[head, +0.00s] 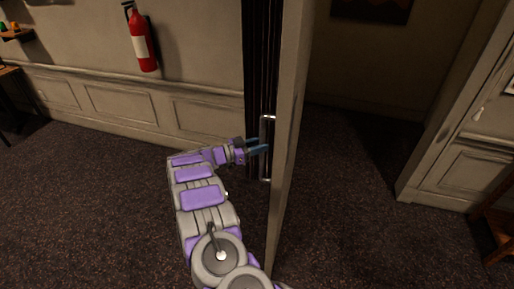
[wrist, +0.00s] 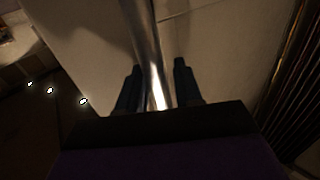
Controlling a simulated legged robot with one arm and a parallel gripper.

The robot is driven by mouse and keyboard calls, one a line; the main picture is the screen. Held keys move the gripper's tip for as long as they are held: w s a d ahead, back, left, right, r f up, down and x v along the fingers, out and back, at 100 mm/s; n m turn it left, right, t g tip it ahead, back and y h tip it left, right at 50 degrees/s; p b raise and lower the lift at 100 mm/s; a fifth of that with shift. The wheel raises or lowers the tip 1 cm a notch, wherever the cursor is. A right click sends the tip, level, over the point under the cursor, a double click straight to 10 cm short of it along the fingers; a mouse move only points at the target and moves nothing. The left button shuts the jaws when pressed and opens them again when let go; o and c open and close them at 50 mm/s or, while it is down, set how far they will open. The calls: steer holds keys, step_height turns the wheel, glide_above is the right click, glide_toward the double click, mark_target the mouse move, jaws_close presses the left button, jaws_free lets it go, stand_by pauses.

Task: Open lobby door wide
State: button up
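The lobby door (head: 291,130) stands ajar in the head view, seen nearly edge-on, with a dark opening to its right. A vertical metal pull handle (head: 263,130) is on the door's left face. My gripper (head: 262,147) reaches the handle from the left. In the wrist view the handle (wrist: 148,50) runs between the two dark fingers of my gripper (wrist: 155,85), with the pale door panel (wrist: 210,40) behind it. The fingers are apart on either side of the bar, with visible space around it. Whether either finger touches the bar is hard to tell.
A red fire extinguisher (head: 142,40) hangs on the wall at the upper left. Wooden furniture stands at the right edge (head: 497,225). Dark carpet (head: 90,200) lies clear left of the door, and the passage floor (head: 345,190) on the right is clear.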

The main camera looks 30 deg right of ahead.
steer(key=shift+o, duration=0.8)
steer(key=shift+w+d+f, duration=0.1)
steer(key=shift+w+d, duration=0.1)
steer(key=shift+o, duration=0.9)
steer(key=shift+d, duration=0.2)
steer(key=shift+f, duration=0.1)
steer(key=shift+a, duration=0.3)
steer(key=w+a, duration=0.2)
steer(key=a, duration=1.5)
steer(key=shift+a+f, duration=0.1)
